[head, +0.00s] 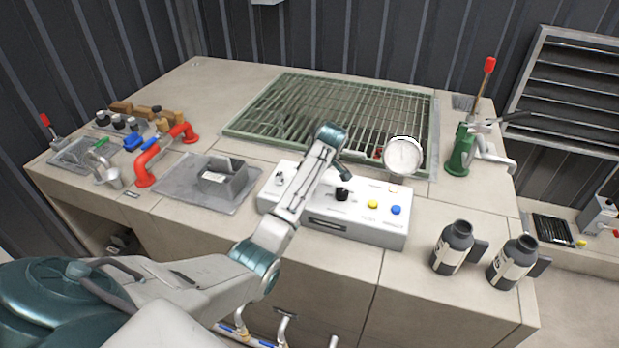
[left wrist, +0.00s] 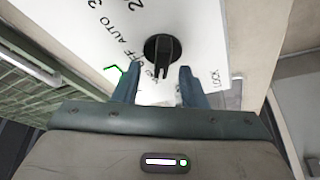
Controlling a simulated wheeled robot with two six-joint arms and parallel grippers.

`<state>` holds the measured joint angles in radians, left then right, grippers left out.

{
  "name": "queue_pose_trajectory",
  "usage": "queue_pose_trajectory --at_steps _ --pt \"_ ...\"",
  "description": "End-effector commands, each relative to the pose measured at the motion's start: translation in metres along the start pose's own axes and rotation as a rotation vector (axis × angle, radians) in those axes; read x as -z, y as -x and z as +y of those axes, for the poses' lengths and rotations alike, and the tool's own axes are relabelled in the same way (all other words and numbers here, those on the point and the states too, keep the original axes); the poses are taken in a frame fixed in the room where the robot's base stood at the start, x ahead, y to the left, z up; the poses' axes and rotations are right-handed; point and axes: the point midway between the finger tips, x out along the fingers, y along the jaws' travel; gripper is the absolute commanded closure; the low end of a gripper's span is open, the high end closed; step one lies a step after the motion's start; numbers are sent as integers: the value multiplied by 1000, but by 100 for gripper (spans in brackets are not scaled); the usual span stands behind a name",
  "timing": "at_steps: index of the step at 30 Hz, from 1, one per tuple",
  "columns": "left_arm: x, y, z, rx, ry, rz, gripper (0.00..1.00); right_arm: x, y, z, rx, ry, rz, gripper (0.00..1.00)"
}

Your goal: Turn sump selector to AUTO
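The white control box (head: 385,226) stands on the bench in the head view. A black selector knob (head: 342,193) sits on its top face, and my left gripper is just above it, partly hidden by my arm. In the left wrist view the round black knob (left wrist: 160,46) has a raised grip bar directed toward my gripper. The letters OFF and AUTO are printed to its left. My left gripper (left wrist: 157,73) is open, its blue fingers on either side of the bar's near end, with nothing visibly held. I cannot tell whether they touch. My right gripper is not in view.
On the box are a yellow button (head: 373,204), a blue button (head: 395,210) and a round gauge (head: 403,156) behind them. Two dark bottles (head: 453,247) stand to the right. A green grating (head: 270,110) lies behind; a grey tray (head: 180,187) is to the left.

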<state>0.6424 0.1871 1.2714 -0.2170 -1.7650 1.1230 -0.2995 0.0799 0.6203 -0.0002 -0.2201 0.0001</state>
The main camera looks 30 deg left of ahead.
Motion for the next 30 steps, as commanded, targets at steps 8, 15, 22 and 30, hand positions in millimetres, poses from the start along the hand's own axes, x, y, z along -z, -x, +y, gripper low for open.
queue_pose_trajectory --at_steps 8,15,22,30 --pt "0 -25 0 0 0 -1 62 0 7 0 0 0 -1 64" --pt "0 -27 0 -1 0 0 62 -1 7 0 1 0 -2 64" --pt "0 -27 0 -1 0 0 99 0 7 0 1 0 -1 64" --pt "0 -26 0 -5 -11 0 100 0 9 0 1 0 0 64"
